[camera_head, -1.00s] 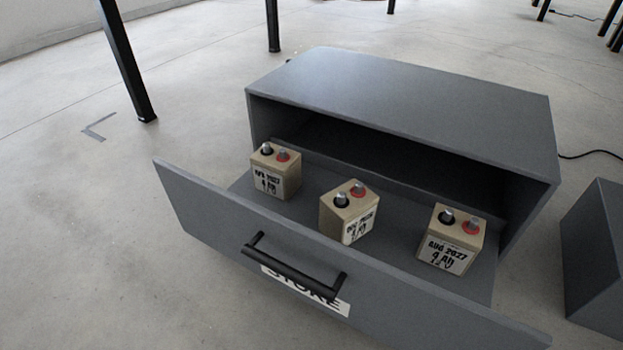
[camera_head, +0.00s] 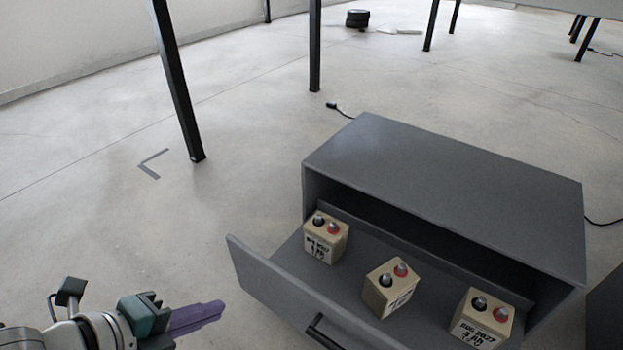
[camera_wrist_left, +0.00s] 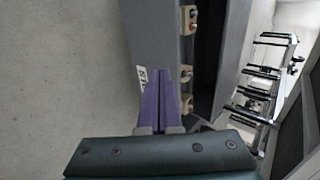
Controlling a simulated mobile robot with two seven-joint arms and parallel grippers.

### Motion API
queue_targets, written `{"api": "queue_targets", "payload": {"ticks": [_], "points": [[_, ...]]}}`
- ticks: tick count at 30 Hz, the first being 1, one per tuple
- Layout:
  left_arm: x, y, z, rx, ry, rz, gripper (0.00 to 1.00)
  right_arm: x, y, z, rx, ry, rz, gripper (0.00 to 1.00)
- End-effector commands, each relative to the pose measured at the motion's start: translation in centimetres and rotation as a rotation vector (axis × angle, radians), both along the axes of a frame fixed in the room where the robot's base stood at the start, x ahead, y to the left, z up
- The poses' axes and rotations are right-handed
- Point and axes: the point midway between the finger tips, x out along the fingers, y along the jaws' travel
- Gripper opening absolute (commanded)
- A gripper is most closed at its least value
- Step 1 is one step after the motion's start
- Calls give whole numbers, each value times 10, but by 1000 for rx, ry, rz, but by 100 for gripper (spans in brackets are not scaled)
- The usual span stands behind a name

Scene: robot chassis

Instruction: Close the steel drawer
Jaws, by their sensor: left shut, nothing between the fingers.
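The grey steel drawer (camera_head: 283,291) stands pulled out of its grey cabinet (camera_head: 450,190) on the floor. Its front panel carries a dark bar handle (camera_head: 322,332), partly cut off by the bottom edge. Three tan battery blocks (camera_head: 326,238) with black and red terminals sit inside the drawer. My left gripper (camera_head: 222,307) is shut and empty, its purple fingers pointing right, to the left of the drawer front. In the left wrist view the shut purple fingers (camera_wrist_left: 187,72) overlap the drawer front (camera_wrist_left: 152,40) in the picture; I cannot tell whether they touch. My right gripper is out of view.
A black table leg (camera_head: 180,90) stands on the floor behind left, and another leg (camera_head: 315,50) farther back. A dark grey box (camera_head: 606,310) is beside the cabinet at right. A cable (camera_head: 340,109) lies behind the cabinet.

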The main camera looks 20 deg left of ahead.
Motion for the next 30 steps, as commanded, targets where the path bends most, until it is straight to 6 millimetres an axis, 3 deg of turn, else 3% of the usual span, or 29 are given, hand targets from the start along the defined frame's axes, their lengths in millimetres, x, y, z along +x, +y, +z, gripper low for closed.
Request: {"api": "queue_targets", "payload": {"ticks": [14, 21, 30], "points": [[66, -25, -73, -4, -2, 3, 0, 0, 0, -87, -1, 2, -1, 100], [95, -35, -67, -3, -1, 4, 0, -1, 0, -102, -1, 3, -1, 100], [102, -38, -64, -3, 2, 5, 0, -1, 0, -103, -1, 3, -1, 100]]}}
